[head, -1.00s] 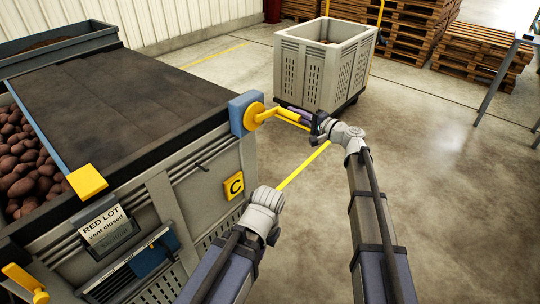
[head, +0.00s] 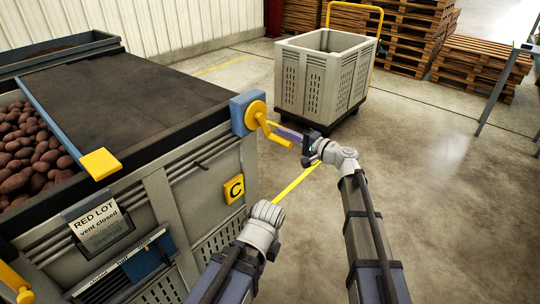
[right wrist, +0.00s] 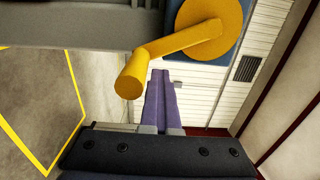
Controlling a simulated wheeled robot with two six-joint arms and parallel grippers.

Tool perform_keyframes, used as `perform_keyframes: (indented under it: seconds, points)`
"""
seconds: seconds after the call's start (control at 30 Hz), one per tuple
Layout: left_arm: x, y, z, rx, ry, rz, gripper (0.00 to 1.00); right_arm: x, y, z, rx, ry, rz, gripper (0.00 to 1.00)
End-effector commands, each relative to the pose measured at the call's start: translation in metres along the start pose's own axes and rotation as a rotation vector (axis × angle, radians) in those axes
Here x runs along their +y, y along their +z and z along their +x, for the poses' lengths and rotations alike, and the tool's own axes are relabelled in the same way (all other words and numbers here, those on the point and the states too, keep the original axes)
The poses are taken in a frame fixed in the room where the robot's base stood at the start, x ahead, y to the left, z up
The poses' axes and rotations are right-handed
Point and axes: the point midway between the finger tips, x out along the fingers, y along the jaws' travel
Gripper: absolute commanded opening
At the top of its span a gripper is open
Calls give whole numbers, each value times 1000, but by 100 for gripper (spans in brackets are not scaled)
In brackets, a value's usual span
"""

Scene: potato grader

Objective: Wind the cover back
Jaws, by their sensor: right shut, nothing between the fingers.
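The dark cover (head: 130,95) lies over most of the large grey bin. Its blue edge bar (head: 55,120) ends in a yellow tab (head: 100,163), and potatoes (head: 28,145) lie bare left of the bar. The yellow crank (head: 257,114) sits on a blue block at the bin's corner, its arm pointing down to the right. In the right wrist view the crank's grip (right wrist: 130,76) is beside my fingertips. My right gripper (head: 287,132) is shut and empty, its purple fingers together next to the crank. My left arm shows low in the middle; its fingers are hidden.
A grey crate (head: 322,80) on a dark wheeled base stands behind the crank. Pallets (head: 480,65) are stacked at the back right. A "RED LOT vent closed" card (head: 97,222) and yellow C plate (head: 234,189) are on the bin's front.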

Motion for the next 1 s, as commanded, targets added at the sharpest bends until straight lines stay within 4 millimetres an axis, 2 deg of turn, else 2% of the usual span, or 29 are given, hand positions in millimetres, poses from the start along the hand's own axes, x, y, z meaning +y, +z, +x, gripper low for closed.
perform_keyframes:
  seconds: [0.13, 0.37, 0.67, 1.0]
  points:
    - [1, -1, 7, 0, 0, 0, 0, 8, 4, 0, 3, 2, -2, 0]
    - [2, -2, 22, 0, 0, 0, 0, 23, 24, 1, 5, 4, -4, 0]
    - [2, -2, 22, 0, 0, 0, 0, 23, 30, 1, 7, 4, -4, 0]
    - [3, -2, 28, 0, 0, 0, 0, 29, 64, 1, 6, 4, -4, 0]
